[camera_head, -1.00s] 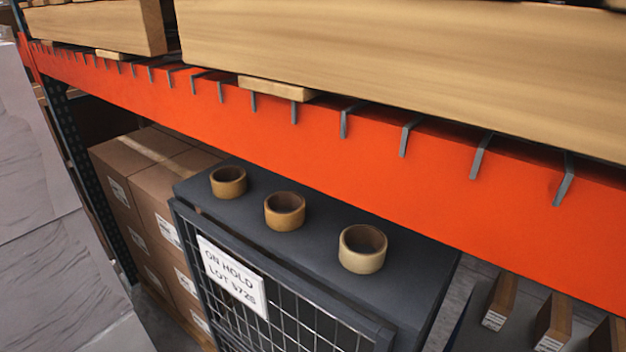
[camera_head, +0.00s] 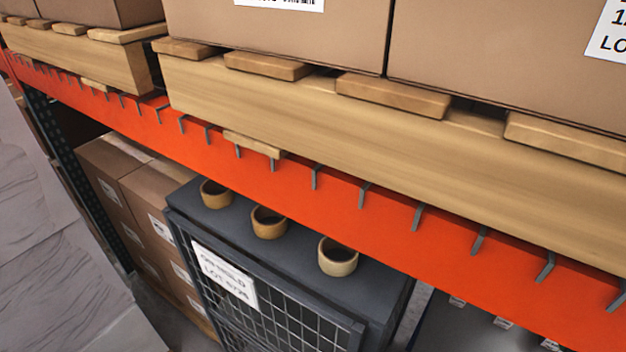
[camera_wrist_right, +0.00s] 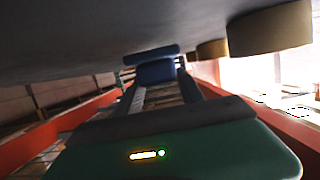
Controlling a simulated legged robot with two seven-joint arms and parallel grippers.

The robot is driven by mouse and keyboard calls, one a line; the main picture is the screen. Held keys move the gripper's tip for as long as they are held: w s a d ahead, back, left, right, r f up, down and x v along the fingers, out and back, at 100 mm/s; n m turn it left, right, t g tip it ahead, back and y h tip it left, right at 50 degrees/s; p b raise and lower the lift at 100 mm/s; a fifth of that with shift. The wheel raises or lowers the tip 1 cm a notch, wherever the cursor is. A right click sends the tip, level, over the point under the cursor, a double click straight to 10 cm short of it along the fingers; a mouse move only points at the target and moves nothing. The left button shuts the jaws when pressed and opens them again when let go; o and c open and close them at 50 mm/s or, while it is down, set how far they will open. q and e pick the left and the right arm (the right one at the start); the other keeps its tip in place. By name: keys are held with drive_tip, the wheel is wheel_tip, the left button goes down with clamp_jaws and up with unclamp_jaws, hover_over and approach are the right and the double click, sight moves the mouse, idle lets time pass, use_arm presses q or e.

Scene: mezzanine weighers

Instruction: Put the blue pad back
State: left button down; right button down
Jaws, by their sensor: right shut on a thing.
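In the right wrist view, my right gripper (camera_wrist_right: 160,82) is shut on a blue pad (camera_wrist_right: 156,71). The pad sits at the ends of the dark fingers, close to a broad grey surface that fills the upper part of that view. Whether the pad touches this surface, I cannot tell. The pad does not show in the head view. Neither gripper shows in the head view.
Three tape rolls (camera_head: 338,257) stand on a dark grey cabinet (camera_head: 375,292) with a mesh front and a hold sign (camera_head: 224,276). An orange rack beam (camera_head: 330,205) runs above, bearing loaded pallets (camera_head: 300,115). Stacked cartons (camera_head: 140,205) stand left of the cabinet.

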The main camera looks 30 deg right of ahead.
drive_tip(key=w+a+p, duration=0.1)
drive_tip(key=w, duration=0.2)
drive_tip(key=w+a+p, duration=0.1)
drive_tip(key=w, duration=0.2)
drive_tip(key=w+a+p, duration=0.1)
drive_tip(key=w, duration=0.3)
drive_tip(key=shift+a+r, duration=0.25)
drive_tip(key=shift+a, duration=0.1)
drive_tip(key=w+a+p, duration=0.1)
drive_tip(key=w, duration=0.1)
drive_tip(key=w+a, duration=0.1)
drive_tip(key=w, duration=0.2)
drive_tip(key=w+a+p, duration=0.1)
drive_tip(key=w, duration=0.1)
drive_tip(key=shift+w+a+p, duration=0.15)
drive_tip(key=shift+a+p, duration=0.15)
drive_tip(key=shift+p, duration=0.05)
drive_tip(key=shift+d+f, duration=0.1)
drive_tip(key=shift+f, duration=0.9)
drive_tip(key=shift+d, duration=0.1)
drive_tip(key=c, duration=0.7)
unclamp_jaws()
drive_tip(key=shift+d, duration=0.1)
